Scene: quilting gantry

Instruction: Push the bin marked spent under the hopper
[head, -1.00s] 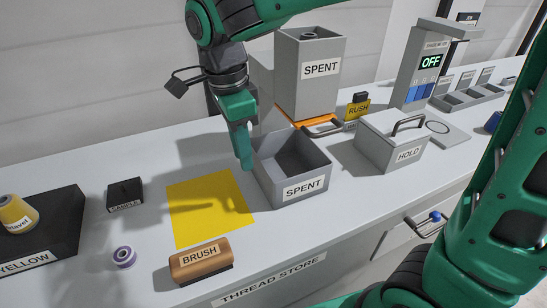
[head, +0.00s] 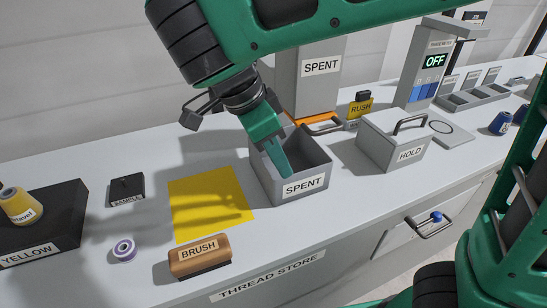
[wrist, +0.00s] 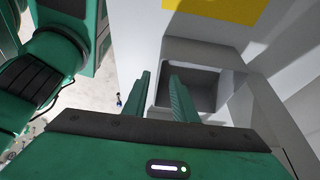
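The grey open-topped bin marked SPENT (head: 316,183) stands upright on the counter, in front of the tall grey hopper (head: 318,85), which is also marked SPENT. An orange plate with a dark handle (head: 322,127) shows at the hopper's foot. My gripper (head: 286,172) points down at a tilt over the bin and hides part of its opening and front wall. In the wrist view the two fingers are apart with nothing between them, and the bin (wrist: 205,53) lies behind them. I cannot tell whether the fingertips touch the bin.
A yellow patch (head: 208,204) lies left of the bin, with a brush (head: 200,257) before it. A lidded HOLD box (head: 392,142) stands to the right and a RUSH block (head: 360,108) behind. A SAMPLE block (head: 127,188) and purple spool (head: 124,249) are left.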

